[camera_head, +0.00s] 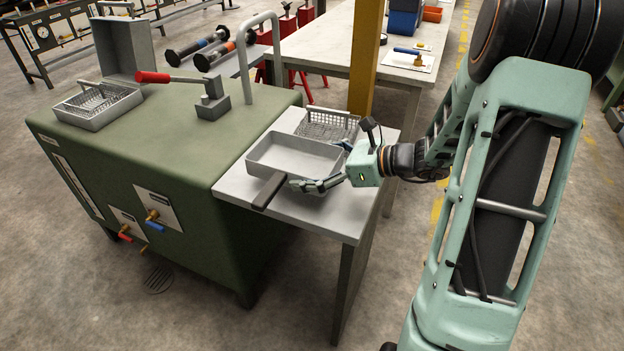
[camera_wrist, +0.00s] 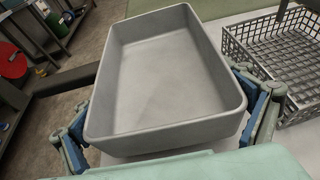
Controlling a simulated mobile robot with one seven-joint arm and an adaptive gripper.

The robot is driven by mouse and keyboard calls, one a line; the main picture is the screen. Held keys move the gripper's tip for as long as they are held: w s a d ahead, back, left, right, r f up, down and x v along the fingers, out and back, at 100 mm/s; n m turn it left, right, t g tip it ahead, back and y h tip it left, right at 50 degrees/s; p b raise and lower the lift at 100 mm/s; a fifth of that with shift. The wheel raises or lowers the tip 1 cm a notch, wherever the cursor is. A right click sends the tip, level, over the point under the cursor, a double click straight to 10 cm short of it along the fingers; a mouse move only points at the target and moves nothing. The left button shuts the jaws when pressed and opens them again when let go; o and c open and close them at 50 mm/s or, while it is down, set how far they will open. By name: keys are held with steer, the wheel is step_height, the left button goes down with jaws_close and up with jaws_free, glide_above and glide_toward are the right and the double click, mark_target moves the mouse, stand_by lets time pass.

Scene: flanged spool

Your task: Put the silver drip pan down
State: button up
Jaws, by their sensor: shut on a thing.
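The silver drip pan (camera_head: 293,158) is a shallow, empty rectangular tray over the grey side table (camera_head: 334,220). It looks about level. Whether its base touches the tabletop or hangs just above it, I cannot tell. My gripper (camera_head: 333,171) reaches in from the right and is shut on the pan. In the wrist view the pan (camera_wrist: 165,75) fills the middle, with a finger of my gripper (camera_wrist: 170,122) against each side of its near end. The underside of the pan is hidden.
A wire basket (camera_head: 327,124) stands close behind the pan. A dark bar (camera_head: 268,192) lies at the table's front left. The green machine (camera_head: 165,150) adjoins the left, carrying another basket in a tray (camera_head: 97,104) and a red-handled lever (camera_head: 185,79). Bare tabletop shows in front.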

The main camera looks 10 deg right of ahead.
steer(key=shift+d+f+b, duration=0.15)
steer(key=shift+f+b, duration=0.1)
steer(key=shift+f, duration=0.7)
steer(key=shift+d+f+b, duration=0.15)
steer(key=shift+f+b, duration=0.1)
steer(key=shift+f, duration=0.65)
steer(key=shift+f, duration=0.1)
steer(key=o, duration=1.5)
steer(key=p+v, duration=0.2)
steer(key=v, duration=1)
steer(key=shift+p, duration=0.3)
